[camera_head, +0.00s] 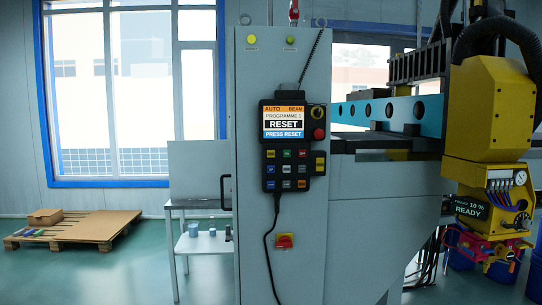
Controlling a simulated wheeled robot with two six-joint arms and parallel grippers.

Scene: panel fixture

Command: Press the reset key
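A dark control pendant (292,145) hangs on the front of a grey cabinet. Its screen (284,122) reads "AUTO", "BEAM", "PROGRAMME 1", "RESET" and "PRESS RESET". Below the screen is a keypad (286,170) with rows of small coloured keys, among them yellow, green, red, blue and orange ones. A separate yellow key (320,163) sits at the keypad's right side. The key labels are too small to read, so I cannot tell which one is the reset key. Neither of my grippers is in view.
A red emergency button (319,133) sits beside the screen. A yellow machine head (490,110) reading "READY" stands right. A wooden pallet (75,228) lies on the floor left.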

